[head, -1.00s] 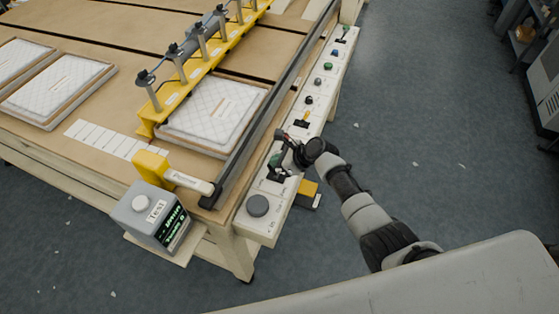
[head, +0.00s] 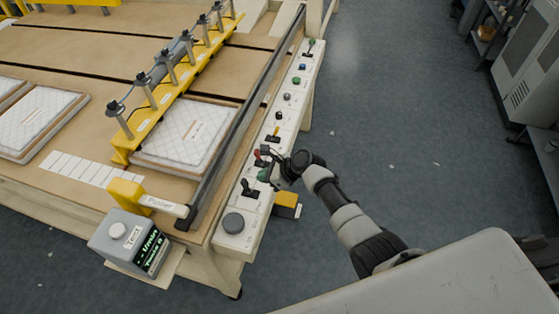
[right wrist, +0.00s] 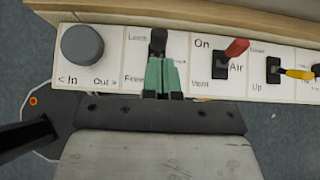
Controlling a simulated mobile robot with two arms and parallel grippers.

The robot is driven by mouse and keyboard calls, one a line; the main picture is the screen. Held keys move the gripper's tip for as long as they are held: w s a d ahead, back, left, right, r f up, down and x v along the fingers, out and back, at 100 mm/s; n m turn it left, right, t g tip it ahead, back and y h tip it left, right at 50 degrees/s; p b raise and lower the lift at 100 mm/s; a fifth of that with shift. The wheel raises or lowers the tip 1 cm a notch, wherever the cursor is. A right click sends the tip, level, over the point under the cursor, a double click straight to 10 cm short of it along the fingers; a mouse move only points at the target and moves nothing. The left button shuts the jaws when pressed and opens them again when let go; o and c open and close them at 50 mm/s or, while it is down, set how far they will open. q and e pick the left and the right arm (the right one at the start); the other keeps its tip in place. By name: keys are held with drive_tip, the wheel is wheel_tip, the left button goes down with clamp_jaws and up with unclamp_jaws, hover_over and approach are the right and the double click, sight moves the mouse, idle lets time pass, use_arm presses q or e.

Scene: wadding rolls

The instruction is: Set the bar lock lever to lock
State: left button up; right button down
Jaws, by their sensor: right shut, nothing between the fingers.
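The control panel (head: 257,207) runs along the table's right side. Its black lever (head: 250,188) stands between the grey knob and the red-tipped lever. In the right wrist view this lever (right wrist: 158,40) has a blurred label that looks like "Lock" at its upper left and a "Free" label lower down. Its dark handle reaches up beside the upper label, on the table side. My right gripper (head: 264,173) is at the panel, close to the lever. Its green fingers (right wrist: 162,76) are together and empty, hiding the lower part of the lever's slot. My left gripper is out of view.
The grey knob (right wrist: 82,45) is left of the lever. The red "On/Vent Air" lever (right wrist: 236,50) and yellow-tipped lever (right wrist: 298,74) are close on the right. A dark rail (head: 240,120) borders the panel. A yellow-and-black object (head: 287,204) is beside the panel's outer edge.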

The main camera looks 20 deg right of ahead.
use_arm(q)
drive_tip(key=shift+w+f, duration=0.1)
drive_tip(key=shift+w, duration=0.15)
use_arm(e)
wheel_tip(320, 180, up, 7)
drive_tip(key=s+d, duration=0.1)
drive_tip(key=d, duration=0.1)
drive_tip(key=shift+s+d, duration=0.15)
drive_tip(key=shift+s, duration=0.25)
drive_tip(key=shift+d+r, duration=0.1)
